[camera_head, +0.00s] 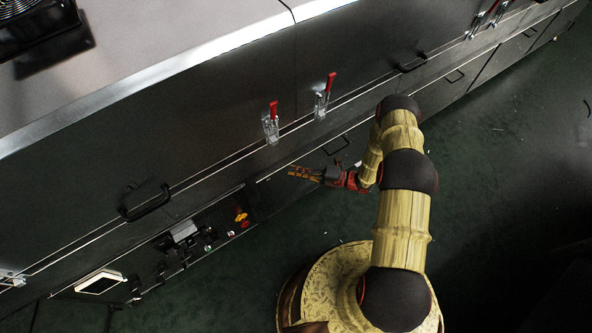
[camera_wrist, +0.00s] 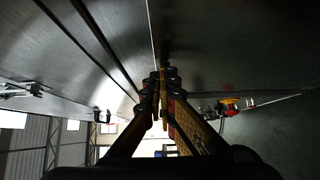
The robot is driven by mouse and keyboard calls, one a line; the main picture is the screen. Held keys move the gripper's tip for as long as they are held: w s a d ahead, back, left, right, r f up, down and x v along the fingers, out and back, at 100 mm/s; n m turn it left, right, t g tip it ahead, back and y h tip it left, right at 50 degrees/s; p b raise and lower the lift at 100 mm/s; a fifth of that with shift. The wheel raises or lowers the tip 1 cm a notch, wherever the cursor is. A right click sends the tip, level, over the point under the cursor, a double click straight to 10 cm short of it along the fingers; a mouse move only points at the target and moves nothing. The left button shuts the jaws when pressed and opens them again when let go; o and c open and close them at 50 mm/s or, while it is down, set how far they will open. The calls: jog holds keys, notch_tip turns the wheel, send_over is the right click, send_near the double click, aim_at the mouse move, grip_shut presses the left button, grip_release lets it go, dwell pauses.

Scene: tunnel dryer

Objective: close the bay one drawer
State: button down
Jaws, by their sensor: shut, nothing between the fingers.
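My gripper (camera_head: 291,171) is shut and empty, reaching left along the lower front of the long dark machine. In the wrist view my gripper (camera_wrist: 162,78) has its fingers together, with a dark metal front close ahead of the tips; I cannot tell if they touch it. A lower drawer front with a dark bar handle (camera_head: 337,145) lies just above and right of my gripper in the head view. I cannot read a bay label, nor tell how far this drawer stands out. My arm covers part of its right side.
Two red-handled clamps (camera_head: 273,122) (camera_head: 324,97) stick out above the drawer. A control panel with a red and yellow button (camera_head: 241,217) lies left; this button also shows in the wrist view (camera_wrist: 229,103). More handles (camera_head: 454,76) run right. The green floor (camera_head: 480,190) is mostly clear.

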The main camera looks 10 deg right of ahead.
jog(key=s+a+p+v, duration=0.1)
jog(key=s+p+v, duration=0.1)
jog(key=v, duration=1.1)
jog(key=shift+s+p, duration=0.3)
jog(key=shift+p, duration=0.05)
jog(key=shift+f, duration=0.1)
